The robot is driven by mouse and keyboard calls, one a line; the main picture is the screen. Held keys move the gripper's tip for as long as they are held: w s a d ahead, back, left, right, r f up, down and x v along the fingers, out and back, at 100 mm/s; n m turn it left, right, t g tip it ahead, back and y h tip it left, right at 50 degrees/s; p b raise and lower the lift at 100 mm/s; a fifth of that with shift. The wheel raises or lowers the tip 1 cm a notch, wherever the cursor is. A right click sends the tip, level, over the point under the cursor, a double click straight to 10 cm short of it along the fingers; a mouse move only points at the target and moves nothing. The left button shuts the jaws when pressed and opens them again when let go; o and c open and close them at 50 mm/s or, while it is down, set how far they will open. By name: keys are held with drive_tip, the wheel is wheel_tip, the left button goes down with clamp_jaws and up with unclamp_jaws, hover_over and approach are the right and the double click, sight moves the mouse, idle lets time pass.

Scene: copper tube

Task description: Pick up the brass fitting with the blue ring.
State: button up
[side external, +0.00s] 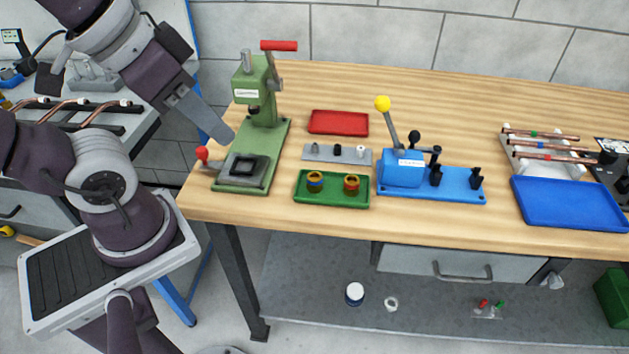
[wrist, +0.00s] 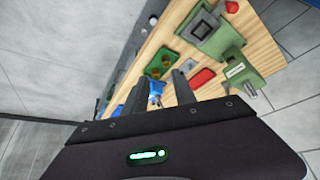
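The brass fitting with the blue ring (side external: 315,182) stands upright in the left half of a green tray (side external: 331,203) on the wooden bench. A second brass fitting with a red-orange ring (side external: 351,185) stands to its right in the same tray. My gripper (side external: 226,136) is up at the left, beside the green press and well away from the tray. In the wrist view, my gripper (wrist: 161,78) has its two fingers apart with nothing held. The green tray (wrist: 150,71) shows beyond the fingertips there; ring colours are too small to tell.
A green lever press (side external: 262,110) stands between my gripper and the tray. A red tray (side external: 338,122) and a grey strip with small parts (side external: 325,155) lie behind. A blue lever tool (side external: 402,168) stands right of the tray. A blue tray (side external: 570,203) is far right.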

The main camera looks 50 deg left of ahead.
drive_tip(key=w+f+m+g+y, duration=0.5)
drive_tip(key=w+f+m, duration=0.2)
drive_tip(key=m, duration=0.3)
drive_tip(key=m+t+y, duration=0.4)
drive_tip(key=m+y, duration=0.3)
drive_tip(key=m, duration=0.5)
approach(317, 182)
drive_tip(key=a, duration=0.3)
drive_tip(key=shift+w+f, duration=0.15)
drive_tip(key=shift+f, duration=0.2)
drive_tip(key=shift+w+d+f+m+t+y, duration=0.1)
drive_tip(key=shift+w+f+m+t+y, duration=0.05)
drive_tip(key=shift+f+m+t+y, duration=0.2)
drive_tip(key=x, duration=0.7)
drive_tip(key=shift+d+f, duration=0.15)
drive_tip(key=shift+f, duration=0.05)
clamp_jaws()
